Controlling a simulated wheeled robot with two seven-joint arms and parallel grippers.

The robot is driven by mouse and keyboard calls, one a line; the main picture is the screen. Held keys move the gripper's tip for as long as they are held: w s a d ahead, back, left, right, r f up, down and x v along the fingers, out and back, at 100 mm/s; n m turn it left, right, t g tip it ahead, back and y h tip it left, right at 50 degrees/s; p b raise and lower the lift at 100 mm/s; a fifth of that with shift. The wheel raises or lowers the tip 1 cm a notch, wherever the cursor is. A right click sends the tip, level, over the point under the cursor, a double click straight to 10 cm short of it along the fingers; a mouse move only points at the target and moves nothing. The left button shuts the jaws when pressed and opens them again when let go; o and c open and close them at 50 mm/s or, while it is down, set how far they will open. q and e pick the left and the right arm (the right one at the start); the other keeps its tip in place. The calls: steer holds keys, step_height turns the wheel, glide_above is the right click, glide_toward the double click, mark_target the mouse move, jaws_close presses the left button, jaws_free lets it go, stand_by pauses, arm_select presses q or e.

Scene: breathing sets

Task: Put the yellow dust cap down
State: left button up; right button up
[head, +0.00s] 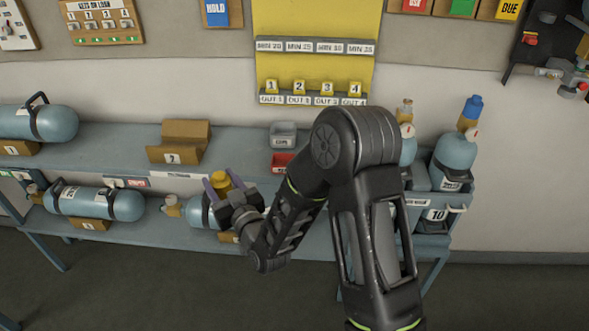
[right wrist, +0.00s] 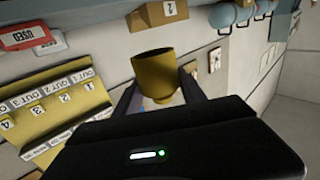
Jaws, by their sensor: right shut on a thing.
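The yellow dust cap (head: 221,181) is held between the fingertips of my right gripper (head: 222,185), above the front part of the blue bench. In the right wrist view the cap (right wrist: 155,75) is a short yellow cup between the two fingers, clear of any surface. A small grey bin (head: 283,132) with a hard-to-read label stands at the back of the bench. A red bin (head: 281,162) is in front of it; its label reads USED in the right wrist view (right wrist: 28,37). My left gripper is not in view.
A cardboard cradle (head: 180,148) marked 2 stands empty on the bench (head: 115,140). Blue cylinders lie on the bench (head: 58,122) and lower shelf (head: 110,204). Others stand upright at right (head: 455,153). A yellow tag board (head: 315,20) hangs behind. My right arm hides the bench's right part.

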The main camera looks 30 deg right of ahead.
steer(key=w+d+f+m+g+h+b, duration=0.1)
steer(key=w+d+m+h+b, duration=0.15)
steer(key=d+b, duration=0.4)
steer(key=w+d+f+m+h+b, duration=0.1)
steer(key=w+d+m+h+b, duration=0.2)
steer(key=d, duration=0.6)
steer(key=d+r+g+h+b, duration=0.1)
steer(key=d+r+h+b, duration=0.1)
steer(key=d+b, duration=0.2)
steer(key=s+d+r+m+g+h+b, duration=0.1)
steer(key=d+r+h+b, duration=0.1)
steer(key=d, duration=0.8)
steer(key=shift+s+h+b, duration=0.3)
steer(key=shift+h+b, duration=0.15)
steer(key=shift+b, duration=0.65)
steer(key=shift+m, duration=0.25)
steer(key=shift+f+b, duration=0.4)
steer(key=shift+f, duration=2.65)
